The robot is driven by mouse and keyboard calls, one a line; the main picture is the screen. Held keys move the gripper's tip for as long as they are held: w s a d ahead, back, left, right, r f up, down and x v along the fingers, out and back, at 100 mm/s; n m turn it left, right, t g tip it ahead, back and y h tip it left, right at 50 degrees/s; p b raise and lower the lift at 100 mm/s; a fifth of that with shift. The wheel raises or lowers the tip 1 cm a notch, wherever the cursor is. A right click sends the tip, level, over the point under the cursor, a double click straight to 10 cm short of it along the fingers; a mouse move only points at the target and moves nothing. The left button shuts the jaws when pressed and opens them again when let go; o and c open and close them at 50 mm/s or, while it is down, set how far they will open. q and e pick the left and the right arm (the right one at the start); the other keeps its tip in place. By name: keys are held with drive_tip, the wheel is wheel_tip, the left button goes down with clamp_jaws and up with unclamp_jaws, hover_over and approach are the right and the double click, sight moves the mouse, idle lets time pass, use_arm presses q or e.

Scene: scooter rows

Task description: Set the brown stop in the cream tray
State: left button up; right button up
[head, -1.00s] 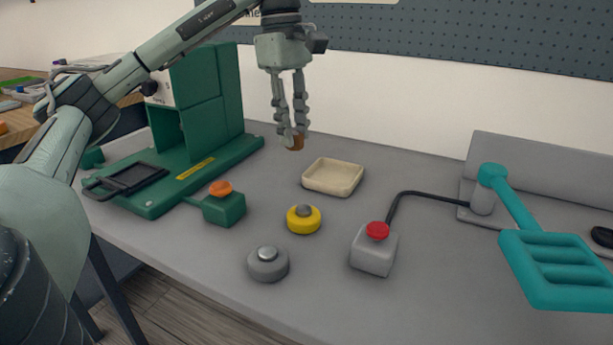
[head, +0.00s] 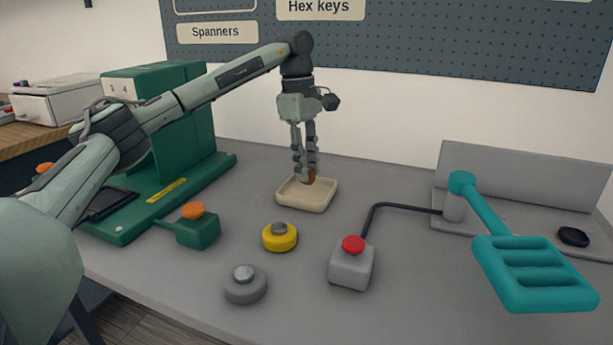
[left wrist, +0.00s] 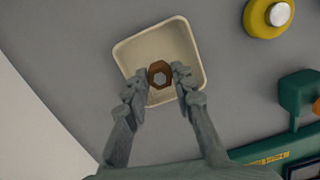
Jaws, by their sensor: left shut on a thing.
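My left gripper (head: 306,178) points down over the cream tray (head: 291,205) and is shut on the brown stop (head: 311,177). In the left wrist view the brown stop (left wrist: 153,67) is a small brown ring-like piece with a grey centre. It sits between the fingertips (left wrist: 160,76), within the outline of the cream tray (left wrist: 130,50). In the head view the stop is low, at about rim height near the tray's back right; I cannot tell whether it touches the tray floor. The fingers partly hide it. My right gripper is not in view.
A green machine (head: 180,130) with an orange button (head: 193,210) stands left. A yellow button (head: 280,238), a grey button (head: 245,285) and a red-button box (head: 351,268) stand in front of the tray. A teal paddle (head: 530,275) is at right. Grey table is bare between them.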

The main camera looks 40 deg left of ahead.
use_arm(q)
wheel_tip(320, 180, down, 3)
drive_tip(key=shift+r, duration=0.15)
drive_tip(key=shift+f, duration=0.2)
drive_tip(key=o, duration=0.5)
drive_tip(key=shift+f, duration=0.15)
drive_tip(key=o, duration=0.4)
